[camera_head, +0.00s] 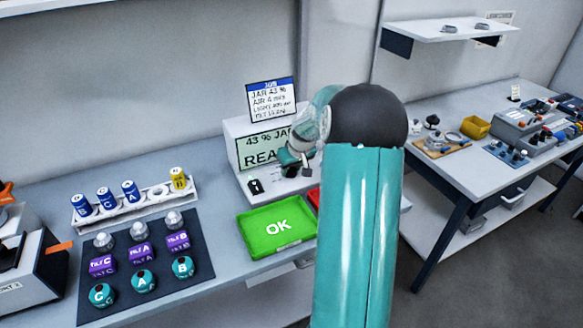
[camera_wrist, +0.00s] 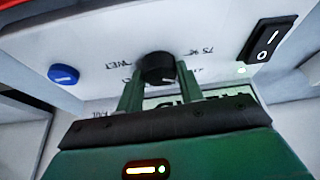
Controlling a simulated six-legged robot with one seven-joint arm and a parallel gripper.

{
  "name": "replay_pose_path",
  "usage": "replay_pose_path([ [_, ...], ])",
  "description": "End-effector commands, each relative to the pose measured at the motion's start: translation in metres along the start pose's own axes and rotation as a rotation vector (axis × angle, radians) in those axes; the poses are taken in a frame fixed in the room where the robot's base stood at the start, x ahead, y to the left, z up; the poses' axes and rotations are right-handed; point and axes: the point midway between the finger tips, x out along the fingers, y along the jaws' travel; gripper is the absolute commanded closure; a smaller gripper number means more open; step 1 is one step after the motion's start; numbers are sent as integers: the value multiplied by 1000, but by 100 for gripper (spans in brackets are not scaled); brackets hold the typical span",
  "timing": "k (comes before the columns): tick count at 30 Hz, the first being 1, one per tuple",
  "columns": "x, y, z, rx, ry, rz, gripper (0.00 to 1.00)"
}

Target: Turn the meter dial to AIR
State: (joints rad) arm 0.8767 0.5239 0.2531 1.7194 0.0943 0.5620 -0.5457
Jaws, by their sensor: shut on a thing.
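The meter (camera_head: 236,130) is a white box on the left bench, with a green display (camera_head: 262,149) reading "43 % JAR" and a partly covered line starting "REA". My gripper (camera_head: 291,165) is at its sloped front, and my arm covers its right part. In the wrist view, my gripper's two green fingers (camera_wrist: 158,85) stand on either side of the black round dial (camera_wrist: 158,67) and are shut on it. Upside-down print around the dial includes "75 %" and what looks like "WET". A small light mark shows on the dial; I cannot tell which label it points to.
A black rocker switch (camera_wrist: 270,40) and a blue button (camera_wrist: 63,75) flank the dial. A green OK tray (camera_head: 277,245) and a red tray (camera_head: 313,198) lie before the meter. A dark mat (camera_head: 122,245) holds several labelled pieces. A card (camera_head: 271,99) stands on the meter.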

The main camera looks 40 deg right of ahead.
Motion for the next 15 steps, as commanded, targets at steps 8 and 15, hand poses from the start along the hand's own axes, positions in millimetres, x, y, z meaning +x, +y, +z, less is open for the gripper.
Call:
replay_pose_path([
  [8, 0, -2, 0, 76, -1, 33, 86],
  [15, 0, -4, -1, 227, -1, 96, 86],
])
